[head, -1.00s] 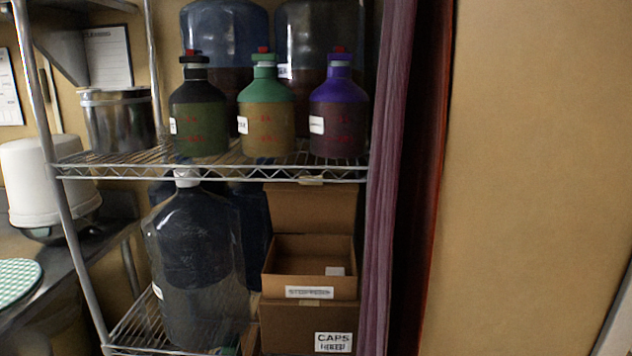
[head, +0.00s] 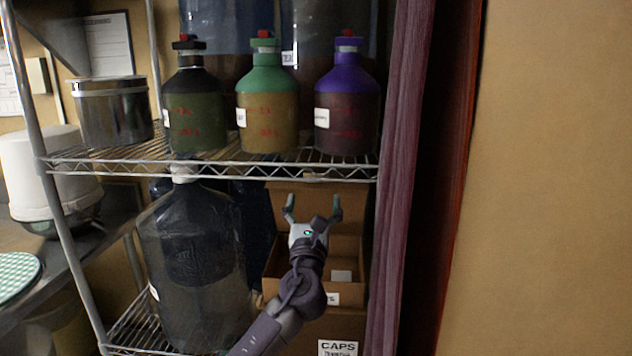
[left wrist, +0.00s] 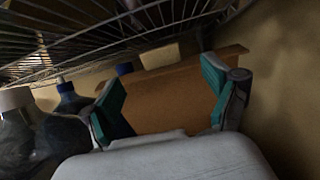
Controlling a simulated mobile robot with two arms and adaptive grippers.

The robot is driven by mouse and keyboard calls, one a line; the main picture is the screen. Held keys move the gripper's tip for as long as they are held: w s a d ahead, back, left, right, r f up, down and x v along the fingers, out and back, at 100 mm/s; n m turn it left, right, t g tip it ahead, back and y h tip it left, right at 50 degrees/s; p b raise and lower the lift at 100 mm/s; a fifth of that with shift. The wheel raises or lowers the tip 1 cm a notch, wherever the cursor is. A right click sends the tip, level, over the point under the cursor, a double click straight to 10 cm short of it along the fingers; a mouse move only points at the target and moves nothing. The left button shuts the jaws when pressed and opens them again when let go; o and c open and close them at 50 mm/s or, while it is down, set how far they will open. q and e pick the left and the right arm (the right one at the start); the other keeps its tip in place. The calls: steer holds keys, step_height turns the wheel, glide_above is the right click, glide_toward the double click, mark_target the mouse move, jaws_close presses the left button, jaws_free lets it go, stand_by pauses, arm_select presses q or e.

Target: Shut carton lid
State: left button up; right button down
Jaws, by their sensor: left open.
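The open carton (head: 347,294) stands on the lower part of the wire rack, on top of a box labelled CAPS. Its lid (head: 345,200) stands up at the back, under the shelf. My left gripper (head: 312,208) is open and empty in front of the lid, above the carton's opening. In the left wrist view the lid (left wrist: 165,95) shows between and beyond the two spread fingers (left wrist: 160,97). I cannot tell whether a finger touches it. My arm hides part of the carton's front and label. My right gripper is not in view.
The wire shelf (head: 225,165) runs close above the lid and holds black, green and purple bottles. A large dark carboy (head: 195,265) stands left of the carton. A purple curtain (head: 405,180) hangs close on the right. The CAPS box (head: 338,346) is below.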

mark_target(315, 185)
arm_select(q)
steer(key=x, duration=0.5)
steer(key=shift+w+r, duration=0.1)
steer(key=shift+w, duration=0.05)
steer(key=shift+w+r, duration=0.15)
steer(key=shift+w, duration=0.4)
